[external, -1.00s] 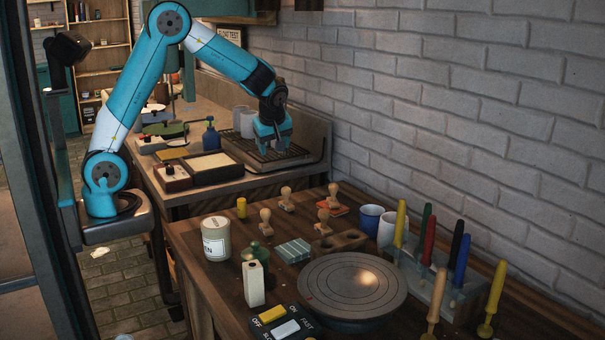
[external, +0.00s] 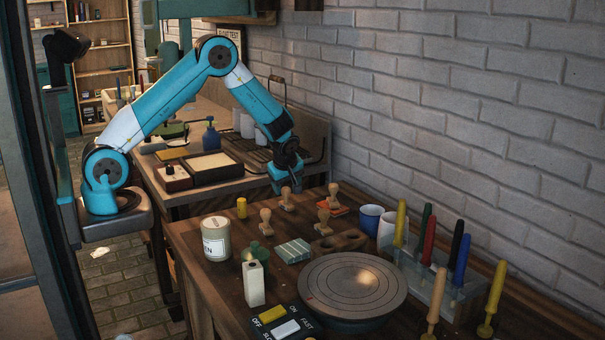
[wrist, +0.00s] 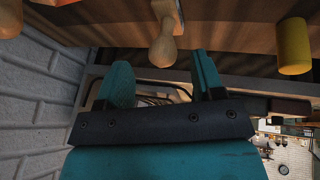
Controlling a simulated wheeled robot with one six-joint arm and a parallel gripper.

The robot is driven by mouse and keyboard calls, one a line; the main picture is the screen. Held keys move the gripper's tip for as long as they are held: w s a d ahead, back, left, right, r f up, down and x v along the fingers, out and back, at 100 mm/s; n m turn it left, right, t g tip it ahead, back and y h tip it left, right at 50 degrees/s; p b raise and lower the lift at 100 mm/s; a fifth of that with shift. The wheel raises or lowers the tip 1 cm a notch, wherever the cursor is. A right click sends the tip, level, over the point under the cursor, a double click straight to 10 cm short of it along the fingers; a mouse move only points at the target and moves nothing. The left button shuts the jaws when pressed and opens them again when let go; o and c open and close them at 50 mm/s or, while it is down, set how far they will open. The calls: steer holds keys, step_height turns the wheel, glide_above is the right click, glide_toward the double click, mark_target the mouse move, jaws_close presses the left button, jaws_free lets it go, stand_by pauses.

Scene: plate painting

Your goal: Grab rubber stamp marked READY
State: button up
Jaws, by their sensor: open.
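Several wooden-handled rubber stamps stand on the near table. One stamp (external: 286,202) is just below my gripper (external: 284,184); others are the front left stamp (external: 266,224), the front right stamp (external: 323,223) and the back right stamp (external: 334,192) by an orange-red pad. I cannot read any marking, so I cannot tell which is READY. In the wrist view, my gripper (wrist: 162,66) is open and empty, its two teal fingers apart. A stamp handle (wrist: 162,52) lies ahead between the fingers, and another handle (wrist: 8,18) is at the upper left.
A yellow cylinder (external: 241,208) stands left of the stamps; it also shows in the wrist view (wrist: 293,46). A wooden block with holes (external: 340,242), a blue cup (external: 370,217) and a turntable (external: 352,285) are nearby. The brick wall (external: 450,120) runs behind.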

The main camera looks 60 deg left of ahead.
mark_target(286, 189)
steer(key=x, duration=0.4)
steer(key=shift+f+p, duration=0.2)
steer(key=shift+p, duration=0.15)
steer(key=c, duration=1)
steer(key=shift+r, duration=0.1)
